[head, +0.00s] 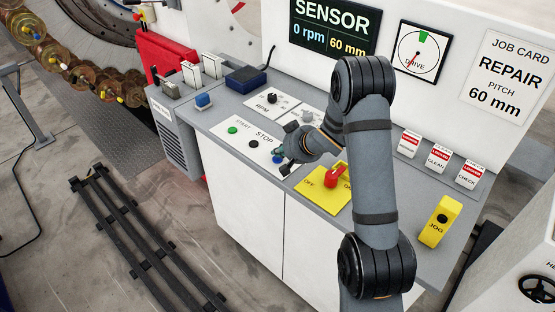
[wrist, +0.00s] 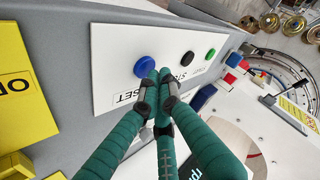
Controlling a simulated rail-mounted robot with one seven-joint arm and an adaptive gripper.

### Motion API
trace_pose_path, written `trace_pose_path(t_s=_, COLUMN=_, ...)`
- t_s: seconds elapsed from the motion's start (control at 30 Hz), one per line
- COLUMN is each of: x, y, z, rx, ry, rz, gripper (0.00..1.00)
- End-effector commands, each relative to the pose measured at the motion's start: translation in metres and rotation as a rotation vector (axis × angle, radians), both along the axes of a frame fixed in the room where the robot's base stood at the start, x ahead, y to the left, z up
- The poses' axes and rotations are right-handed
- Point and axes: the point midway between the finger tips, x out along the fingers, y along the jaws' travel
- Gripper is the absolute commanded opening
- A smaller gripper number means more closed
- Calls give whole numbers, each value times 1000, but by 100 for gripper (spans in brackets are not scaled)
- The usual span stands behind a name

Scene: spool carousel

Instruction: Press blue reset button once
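The blue button (head: 277,159) is on a white panel, near the word STOP and beside a black button (head: 254,144) and a green button (head: 233,130). In the head view my gripper (head: 284,164) is at the panel, partly hidden by my wrist.
A yellow plate with a red rotary switch (head: 334,177) lies right of the panel. An RPM knob (head: 272,99) sits behind it. A yellow JOG box (head: 440,222) and several red-and-white labelled blocks stand further right. A blue box (head: 246,79) stands at the back.

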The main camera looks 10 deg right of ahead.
Motion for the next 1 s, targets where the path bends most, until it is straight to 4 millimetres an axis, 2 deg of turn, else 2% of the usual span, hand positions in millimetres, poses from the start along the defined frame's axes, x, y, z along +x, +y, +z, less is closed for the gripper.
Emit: trace_pose_path(t_s=1.0, x=0, y=0, z=-9, rx=0, ry=0, rz=0, gripper=0)
